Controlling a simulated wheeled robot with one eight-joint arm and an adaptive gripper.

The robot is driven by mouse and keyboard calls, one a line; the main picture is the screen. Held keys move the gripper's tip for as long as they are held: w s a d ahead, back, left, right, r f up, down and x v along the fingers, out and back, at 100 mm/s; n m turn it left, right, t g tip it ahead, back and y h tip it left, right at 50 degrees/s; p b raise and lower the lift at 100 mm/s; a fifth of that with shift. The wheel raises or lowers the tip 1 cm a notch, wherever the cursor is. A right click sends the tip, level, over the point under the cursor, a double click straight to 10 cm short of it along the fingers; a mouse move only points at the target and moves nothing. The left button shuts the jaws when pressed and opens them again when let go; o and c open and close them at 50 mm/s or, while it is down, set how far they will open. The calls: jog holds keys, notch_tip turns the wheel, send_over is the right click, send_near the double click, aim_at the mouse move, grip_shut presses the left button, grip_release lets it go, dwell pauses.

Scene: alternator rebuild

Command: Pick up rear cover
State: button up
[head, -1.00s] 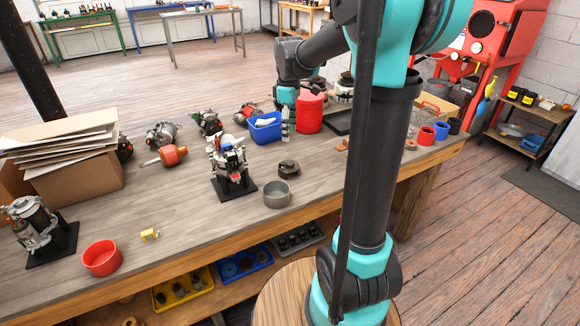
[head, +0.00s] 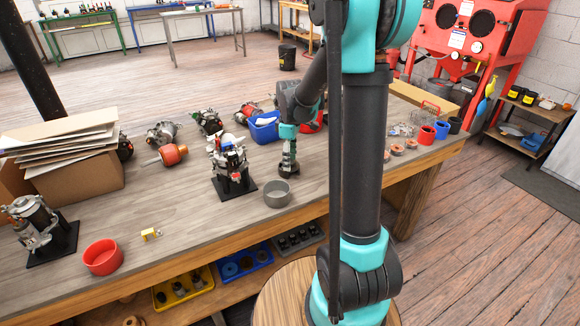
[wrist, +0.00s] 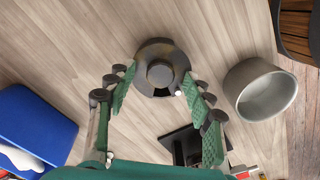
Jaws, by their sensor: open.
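The rear cover, a dark round part with a raised hub, lies on the wooden bench; it is clear in the wrist view (wrist: 153,52) and partly hidden under my gripper in the head view (head: 289,175). My gripper (wrist: 158,84) is open and points down at it, and it also shows in the head view (head: 289,161). In the wrist view the green fingertips stand to the left and right of the cover's near part. I cannot tell whether they touch it. Nothing is held.
A grey metal bowl (wrist: 266,90) stands close on the right in the wrist view. A blue bin (wrist: 35,122) is on the left. A black stand (head: 234,191) with an alternator assembly (head: 229,158) is close by. A red bowl (head: 103,257) is farther off.

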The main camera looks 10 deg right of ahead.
jog(key=shift+f, duration=0.1)
grip_shut()
dwell(0.3)
notch_tip(320, 180, up, 20)
dwell(0.7)
